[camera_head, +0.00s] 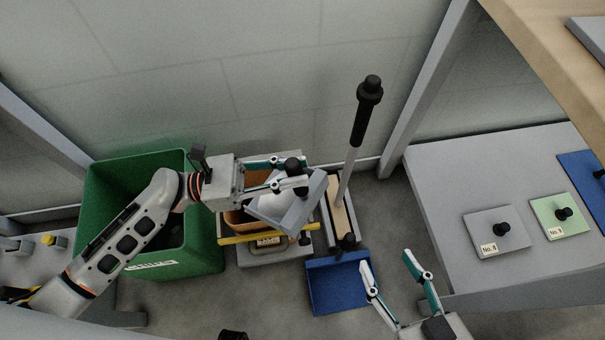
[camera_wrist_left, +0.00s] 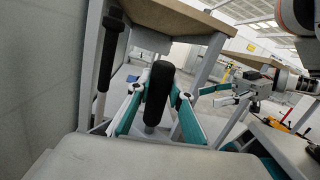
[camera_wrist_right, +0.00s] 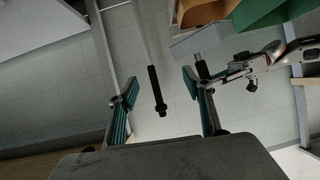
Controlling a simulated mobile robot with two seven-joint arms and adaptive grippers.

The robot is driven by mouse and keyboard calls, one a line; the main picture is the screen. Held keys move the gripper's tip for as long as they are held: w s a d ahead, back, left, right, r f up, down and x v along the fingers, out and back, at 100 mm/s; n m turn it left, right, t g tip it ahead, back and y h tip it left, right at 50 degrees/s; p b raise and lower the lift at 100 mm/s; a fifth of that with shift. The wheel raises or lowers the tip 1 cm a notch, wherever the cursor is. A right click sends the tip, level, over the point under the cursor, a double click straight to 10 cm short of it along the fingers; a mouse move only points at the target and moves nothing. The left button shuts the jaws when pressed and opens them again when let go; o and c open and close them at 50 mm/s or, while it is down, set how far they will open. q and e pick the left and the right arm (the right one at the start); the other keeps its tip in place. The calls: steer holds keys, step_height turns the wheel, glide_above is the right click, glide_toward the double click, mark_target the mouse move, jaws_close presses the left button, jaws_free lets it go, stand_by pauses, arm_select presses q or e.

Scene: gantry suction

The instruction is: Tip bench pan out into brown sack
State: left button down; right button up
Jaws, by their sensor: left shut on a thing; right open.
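The bench pan (camera_head: 298,212) is a grey tray, held tilted above the brown sack (camera_head: 233,217). A pale patch shows at the pan's left side; I cannot tell whether it is contents. My left gripper (camera_head: 293,173) is shut on the pan's black handle, which stands between its fingers in the left wrist view (camera_wrist_left: 157,92). The pan and arm hide much of the sack's opening. The sack's brown side also shows at the top of the right wrist view (camera_wrist_right: 207,10). My right gripper (camera_head: 387,262) is open and empty, right of the blue dustpan.
The sack stands on a low platform with a yellow front bar (camera_head: 262,237). A green bin (camera_head: 105,205) is left of it. A long black-handled tool (camera_head: 364,115) stands upright to the right, behind a blue dustpan (camera_head: 338,287). A grey bench (camera_head: 445,190) with knobbed plates is far right.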

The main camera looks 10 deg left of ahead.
arm_select(q)
steer(key=w+a+r+n+t+h+b, duration=0.3)
steer(key=w+a+n+t+h+b, duration=0.1)
steer(key=a, duration=0.6)
steer(key=shift+w+a+n+t+b, duration=0.35)
steer(key=shift+w+n+t+b, duration=0.25)
steer(key=shift+n+b, duration=0.75)
arm_select(e)
steer(key=s+a+m+t+y, duration=0.1)
steer(key=a+m, duration=0.6)
steer(key=m, duration=0.1)
steer(key=shift+s+a+f, duration=0.2)
steer(key=shift+s+f, duration=0.1)
steer(key=shift+s, duration=0.05)
arm_select(q)
steer(key=shift+d, duration=0.1)
